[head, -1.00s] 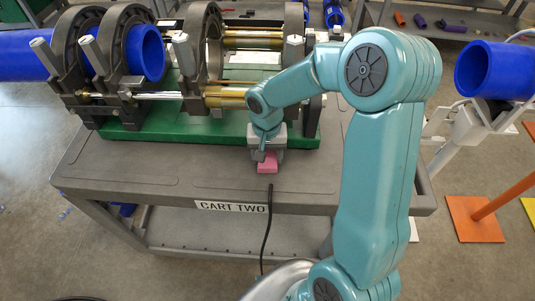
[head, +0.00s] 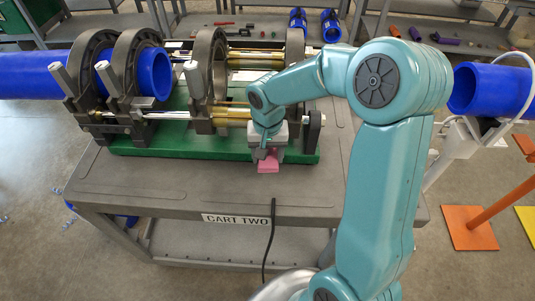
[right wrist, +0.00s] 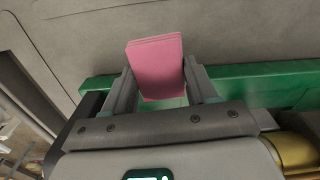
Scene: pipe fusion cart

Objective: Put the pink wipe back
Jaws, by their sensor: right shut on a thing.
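The pink wipe (head: 268,167) is a small folded pink block at the front edge of the green base on the cart top. It also shows in the right wrist view (right wrist: 156,66), between the two fingers. My right gripper (head: 268,160) is shut on it and points down, close to the cart top. I cannot tell whether the wipe touches the cart surface. The gripper also shows in the right wrist view (right wrist: 160,88). My left gripper is not in view.
The grey cart (head: 150,187), labelled CART TWO, has free room on its front left. The fusion machine's green base (head: 180,140) and clamp rings (head: 205,80) stand just behind the gripper. A blue pipe (head: 490,90) is on a stand at right. A black cable (head: 268,235) hangs at the front.

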